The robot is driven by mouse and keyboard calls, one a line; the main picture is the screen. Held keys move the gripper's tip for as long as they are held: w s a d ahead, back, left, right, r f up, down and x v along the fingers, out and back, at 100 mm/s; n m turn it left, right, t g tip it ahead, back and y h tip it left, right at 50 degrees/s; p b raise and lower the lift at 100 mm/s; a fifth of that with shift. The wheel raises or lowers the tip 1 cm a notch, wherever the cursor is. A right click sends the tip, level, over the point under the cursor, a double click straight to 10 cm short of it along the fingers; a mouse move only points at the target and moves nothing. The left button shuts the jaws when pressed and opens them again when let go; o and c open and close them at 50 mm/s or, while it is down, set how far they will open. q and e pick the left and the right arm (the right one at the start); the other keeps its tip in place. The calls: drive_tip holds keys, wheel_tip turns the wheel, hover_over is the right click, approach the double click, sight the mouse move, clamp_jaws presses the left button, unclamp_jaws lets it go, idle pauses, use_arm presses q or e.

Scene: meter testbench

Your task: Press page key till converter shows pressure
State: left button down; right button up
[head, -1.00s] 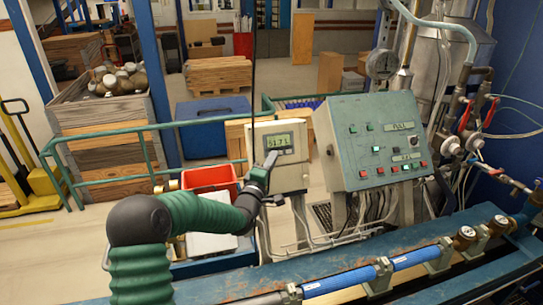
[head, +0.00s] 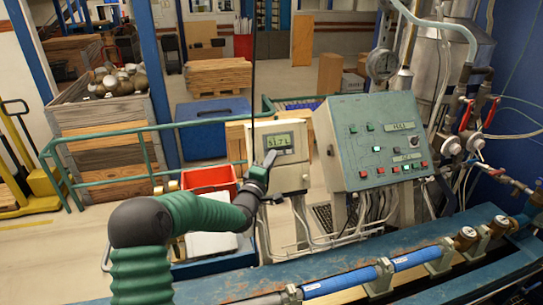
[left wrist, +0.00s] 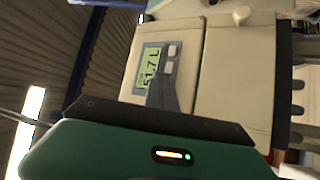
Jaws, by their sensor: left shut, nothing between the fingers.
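The converter (head: 289,172) is a pale box with a greenish display (head: 279,141) in its upper part. The display reads about 51.7, and the last character looks like an L. The left wrist view shows the same display (left wrist: 149,68) turned sideways, with two grey keys (left wrist: 170,59) beside it. My left gripper (head: 269,160) is shut and empty, its tip just below the display in the head view. In the left wrist view its fingers (left wrist: 167,86) overlap the converter's face close to the keys; I cannot tell whether they touch. My right gripper is out of view.
A green-grey control panel (head: 350,150) with lit buttons stands right of the converter. A red bin (head: 209,178) and a green railing (head: 115,134) lie to the left. A blue bench with a blue pipe (head: 340,282) runs along the front.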

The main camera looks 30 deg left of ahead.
use_arm(q)
drive_tip(key=shift+a, duration=0.1)
idle(0.5)
drive_tip(key=shift+s+d+r, duration=0.2)
drive_tip(key=shift+s+d, duration=0.25)
drive_tip(key=shift+d, duration=0.1)
drive_tip(key=s+d, duration=0.1)
drive_tip(key=s+d+r, duration=0.1)
drive_tip(key=s+d, duration=0.1)
drive_tip(key=shift+d+r+p, duration=0.35)
drive_tip(key=shift+d+p, duration=0.05)
drive_tip(key=shift+a, duration=0.1)
